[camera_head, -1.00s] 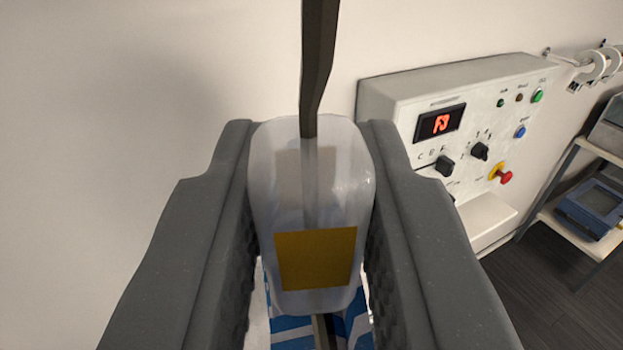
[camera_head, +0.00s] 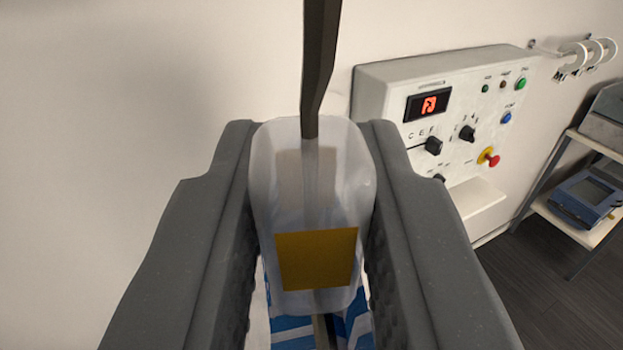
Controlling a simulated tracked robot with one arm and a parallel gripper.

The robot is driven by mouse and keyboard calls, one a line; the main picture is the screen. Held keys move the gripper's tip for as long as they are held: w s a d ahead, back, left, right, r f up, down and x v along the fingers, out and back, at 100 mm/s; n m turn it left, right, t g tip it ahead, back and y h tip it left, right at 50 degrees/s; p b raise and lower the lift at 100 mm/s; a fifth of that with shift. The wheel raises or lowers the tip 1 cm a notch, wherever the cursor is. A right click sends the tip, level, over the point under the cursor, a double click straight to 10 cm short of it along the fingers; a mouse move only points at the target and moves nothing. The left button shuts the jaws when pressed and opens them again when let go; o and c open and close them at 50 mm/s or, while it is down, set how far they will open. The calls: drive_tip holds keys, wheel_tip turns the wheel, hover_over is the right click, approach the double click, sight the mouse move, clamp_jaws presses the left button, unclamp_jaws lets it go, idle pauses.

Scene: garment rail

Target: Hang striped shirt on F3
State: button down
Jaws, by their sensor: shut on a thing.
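My gripper (camera_head: 310,126) is shut on a translucent block (camera_head: 350,205) with a yellow label (camera_head: 316,258). A dark hanger stem (camera_head: 319,60) rises from the block and runs out of the top of the picture. Below the block and between my fingers, part of the blue-and-white striped shirt (camera_head: 292,335) shows. Most of the shirt is hidden by the block and my fingers. The hanger's top end is out of view.
A wall control panel (camera_head: 385,90) has a red-lit display (camera_head: 428,104), knobs and a red button (camera_head: 493,161). At the upper right are white ring-like hooks (camera_head: 590,55) on the wall. A shelf holds a blue device (camera_head: 588,196). No rail is in view.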

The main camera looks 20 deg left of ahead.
drive_tip(key=shift+b+v, duration=1.45)
drive_tip(key=shift+v, duration=2)
drive_tip(key=shift+w, duration=0.1)
